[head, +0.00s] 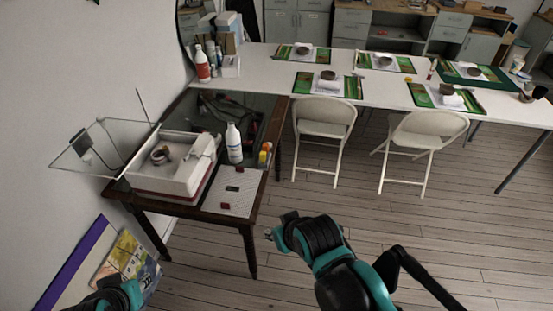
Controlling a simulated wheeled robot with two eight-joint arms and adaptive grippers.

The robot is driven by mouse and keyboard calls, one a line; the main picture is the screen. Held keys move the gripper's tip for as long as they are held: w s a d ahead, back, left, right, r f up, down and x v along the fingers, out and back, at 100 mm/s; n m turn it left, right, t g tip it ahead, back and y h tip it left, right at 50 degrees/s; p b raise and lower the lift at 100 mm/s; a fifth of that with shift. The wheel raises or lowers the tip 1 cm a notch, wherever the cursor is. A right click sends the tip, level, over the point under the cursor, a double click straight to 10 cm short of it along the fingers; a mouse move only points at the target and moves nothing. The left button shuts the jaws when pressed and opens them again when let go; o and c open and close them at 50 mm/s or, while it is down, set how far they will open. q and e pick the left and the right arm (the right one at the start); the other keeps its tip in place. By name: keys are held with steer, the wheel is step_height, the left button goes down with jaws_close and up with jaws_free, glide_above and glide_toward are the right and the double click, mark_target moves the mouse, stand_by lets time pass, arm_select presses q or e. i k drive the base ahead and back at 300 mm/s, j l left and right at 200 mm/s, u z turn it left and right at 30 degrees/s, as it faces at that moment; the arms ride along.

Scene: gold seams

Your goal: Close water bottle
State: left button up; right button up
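A white bottle (233,143) stands upright on the dark table (255,196), right of a white box. Its top is too small to tell whether a cap is on it. A small dark red piece (225,206) and a small dark piece (232,188) lie on a light perforated mat at the table's front; I cannot tell if either is a cap. My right gripper (278,226) is in front of the table's right side, apart from the bottle; its fingers are unclear. Only a teal and black part of my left arm shows at the bottom left; its gripper is out of view.
The white box (165,180) holds a small bowl, with a tilted glass panel (95,150) beside it. Small yellow bottles (264,156) stand right of the white bottle. Two folding chairs (324,118) stand by the long white table (262,68). The wooden floor at right is clear.

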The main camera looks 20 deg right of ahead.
mark_target(233, 135)
steer(key=u, duration=2.3)
steer(key=k+l, duration=0.2)
steer(key=l, duration=0.25)
steer(key=k+l, duration=0.2)
steer(key=l, duration=0.25)
steer(key=k+l, duration=0.2)
steer(key=l, duration=0.25)
steer(key=k+l, duration=0.2)
steer(key=l, duration=0.25)
steer(key=k+l, duration=0.2)
steer(key=l, duration=0.25)
steer(key=k+l, duration=0.2)
steer(key=l, duration=0.25)
steer(key=k+l, duration=0.2)
steer(key=l, duration=0.25)
steer(key=k+l, duration=0.2)
steer(key=l, duration=0.25)
